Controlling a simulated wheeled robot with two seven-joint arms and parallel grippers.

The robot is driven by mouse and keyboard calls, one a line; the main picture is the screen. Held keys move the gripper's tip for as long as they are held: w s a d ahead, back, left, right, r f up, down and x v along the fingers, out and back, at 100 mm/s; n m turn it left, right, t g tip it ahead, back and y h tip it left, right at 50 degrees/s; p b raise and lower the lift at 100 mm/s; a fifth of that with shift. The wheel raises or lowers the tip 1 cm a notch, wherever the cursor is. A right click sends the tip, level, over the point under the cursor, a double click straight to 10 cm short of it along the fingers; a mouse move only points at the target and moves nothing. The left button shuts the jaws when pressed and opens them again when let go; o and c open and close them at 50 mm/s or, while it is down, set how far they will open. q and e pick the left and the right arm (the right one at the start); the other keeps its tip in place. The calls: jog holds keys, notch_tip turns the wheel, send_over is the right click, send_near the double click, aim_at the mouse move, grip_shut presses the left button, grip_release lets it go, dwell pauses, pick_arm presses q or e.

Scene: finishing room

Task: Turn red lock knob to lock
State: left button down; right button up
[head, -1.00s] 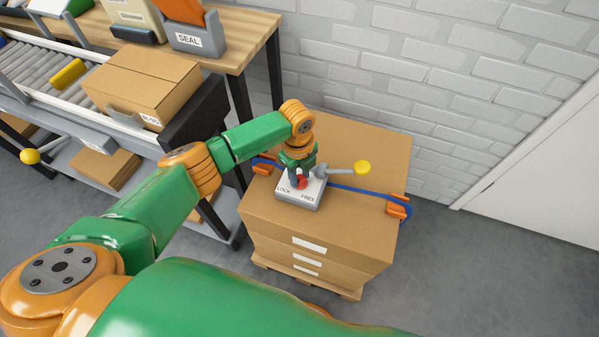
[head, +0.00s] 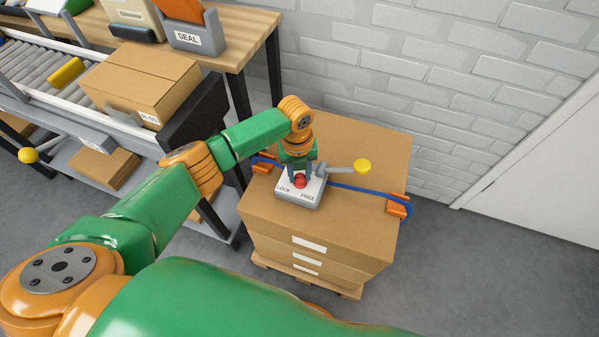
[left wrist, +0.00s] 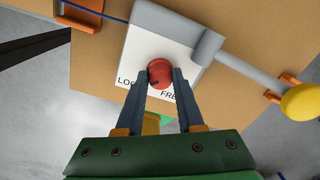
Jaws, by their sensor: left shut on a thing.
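The red lock knob (head: 300,181) sits on the pale plate of a grey tensioner box (head: 299,204) on top of the carton stack. The plate carries the words LOCK at left and FREE at right. My left gripper (head: 299,177) reaches down from above and is shut on the knob. In the left wrist view the knob (left wrist: 160,73) is between the two fingertips (left wrist: 161,75), with a dark mark on its lower left side. The fingers partly cover the lettering there. My right gripper is not in view.
A grey lever with a yellow ball end (head: 362,166) sticks out right of the box. A blue strap (head: 350,187) crosses the cartons (head: 340,225) between orange corner pieces (head: 398,206). A conveyor and bench stand at left, a brick wall behind.

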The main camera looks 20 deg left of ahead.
aim_at(299, 177)
pick_arm(q)
jog(key=shift+s, duration=0.1)
dwell(0.3)
jog(key=c, duration=0.5)
grip_release()
notch_tip(299, 177, up, 7)
jog(key=shift+r+p, duration=0.1)
jog(key=shift+p, duration=0.45)
